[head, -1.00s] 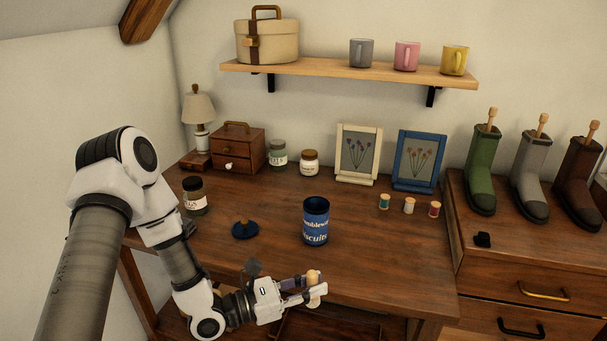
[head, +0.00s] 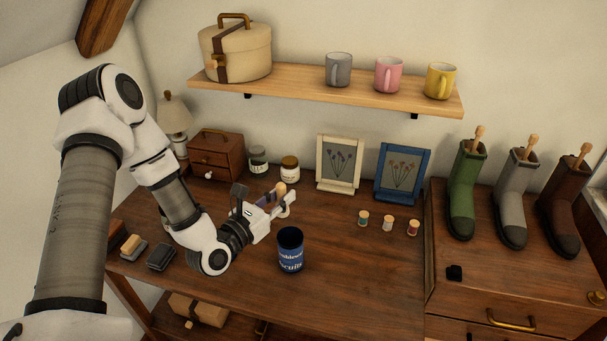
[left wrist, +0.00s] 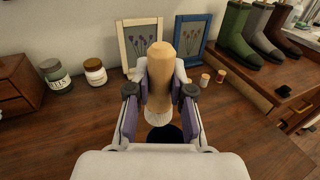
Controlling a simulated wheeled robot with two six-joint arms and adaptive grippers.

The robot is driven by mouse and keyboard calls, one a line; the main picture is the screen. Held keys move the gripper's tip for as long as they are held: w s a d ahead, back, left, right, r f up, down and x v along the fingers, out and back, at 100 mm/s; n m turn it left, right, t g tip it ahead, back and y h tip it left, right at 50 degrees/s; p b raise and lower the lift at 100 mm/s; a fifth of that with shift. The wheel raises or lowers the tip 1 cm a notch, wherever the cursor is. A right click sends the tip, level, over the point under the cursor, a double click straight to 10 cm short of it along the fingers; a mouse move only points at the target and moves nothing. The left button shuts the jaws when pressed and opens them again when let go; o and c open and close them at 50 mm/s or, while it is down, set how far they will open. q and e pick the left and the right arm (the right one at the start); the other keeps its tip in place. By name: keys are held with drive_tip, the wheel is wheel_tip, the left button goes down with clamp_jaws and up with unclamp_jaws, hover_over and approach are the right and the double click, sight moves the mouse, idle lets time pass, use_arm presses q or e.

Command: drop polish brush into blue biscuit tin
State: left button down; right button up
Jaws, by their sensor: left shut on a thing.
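The polish brush has a light wooden handle (head: 281,188) and pale bristles, and is upright with the bristles down. My left gripper (head: 278,201) is shut on it, held over the table. In the head view it appears just above and behind the blue biscuit tin (head: 291,252), which stands open on the table. In the left wrist view the brush (left wrist: 160,75) is between the fingers, and the dark tin opening (left wrist: 165,133) shows beneath its bristles, partly hidden by the gripper. The brush is apart from the tin. My right gripper is not in view.
Two picture frames (head: 340,165) (head: 402,174), jars (head: 290,169) and a small drawer chest (head: 216,155) line the table's back. Several thread spools (head: 388,223) stand right of the tin. Two small brushes or blocks (head: 160,257) lie front left. The front of the table is clear.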

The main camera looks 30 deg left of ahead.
sight(281, 215)
use_arm(q)
drive_tip(key=shift+w, duration=0.4)
drive_tip(key=shift+s+f, duration=0.2)
drive_tip(key=shift+f, duration=0.05)
drive_tip(key=shift+s+a+f+b, duration=0.1)
drive_tip(key=shift+s+f+b, duration=0.55)
drive_tip(key=shift+f+b, duration=0.3)
drive_tip(key=shift+w+f+b, duration=0.15)
drive_tip(key=shift+f+b, duration=0.25)
drive_tip(key=shift+f, duration=0.25)
drive_tip(key=shift+w+f+b, duration=0.15)
drive_tip(key=shift+f+b, duration=0.2)
drive_tip(key=shift+f, duration=0.25)
drive_tip(key=shift+w+f, duration=0.15)
drive_tip(key=shift+f, duration=0.25)
drive_tip(key=shift+s+r, duration=0.2)
drive_tip(key=shift+s, duration=0.05)
drive_tip(key=c, duration=1.1)
unclamp_jaws()
drive_tip(key=shift+o, duration=0.7)
drive_tip(key=shift+w, duration=0.1)
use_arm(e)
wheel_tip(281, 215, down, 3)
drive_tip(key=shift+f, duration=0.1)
